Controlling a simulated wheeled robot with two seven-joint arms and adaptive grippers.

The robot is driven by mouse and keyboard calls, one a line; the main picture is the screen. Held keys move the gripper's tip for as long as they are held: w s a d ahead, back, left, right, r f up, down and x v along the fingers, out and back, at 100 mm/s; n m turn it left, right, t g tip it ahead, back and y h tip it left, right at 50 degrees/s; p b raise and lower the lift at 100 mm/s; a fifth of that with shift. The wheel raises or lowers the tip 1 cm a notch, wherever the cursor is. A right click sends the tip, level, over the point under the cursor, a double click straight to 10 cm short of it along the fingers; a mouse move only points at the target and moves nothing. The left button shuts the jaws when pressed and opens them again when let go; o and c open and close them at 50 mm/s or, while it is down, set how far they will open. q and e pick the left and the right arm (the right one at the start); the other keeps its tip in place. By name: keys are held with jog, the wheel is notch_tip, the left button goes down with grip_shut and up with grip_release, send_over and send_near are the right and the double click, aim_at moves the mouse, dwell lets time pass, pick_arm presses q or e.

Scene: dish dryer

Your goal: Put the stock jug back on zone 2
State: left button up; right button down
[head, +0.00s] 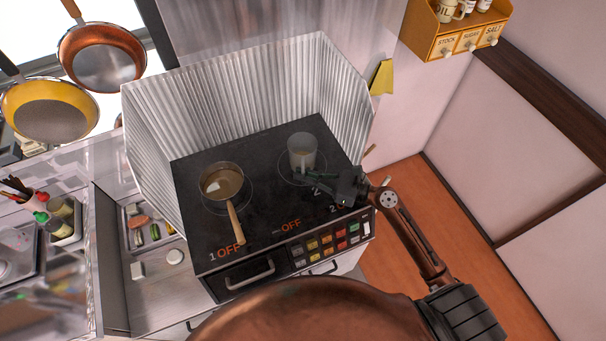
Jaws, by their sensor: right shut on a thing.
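The stock jug (302,152), a pale grey cylindrical vessel, stands upright at the ring of zone 2 (284,177) on the right of the black stove top. I cannot tell whether its base touches the surface. My right gripper (312,177) reaches in from the right and is shut on the jug at its lower near side. The dark fingers are small, and the exact grip is hard to see. My left gripper is not in view.
A saucepan (222,181) sits on zone 1 at the left, its wooden handle (235,222) pointing to the front. A corrugated metal splash guard (237,98) walls the back and sides. A counter with a food tray (146,228) is at left. A spice shelf (455,32) hangs upper right.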

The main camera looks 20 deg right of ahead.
jog(key=c, duration=2.1)
grip_release()
jog(key=shift+f, duration=0.1)
jog(key=v, duration=1.2)
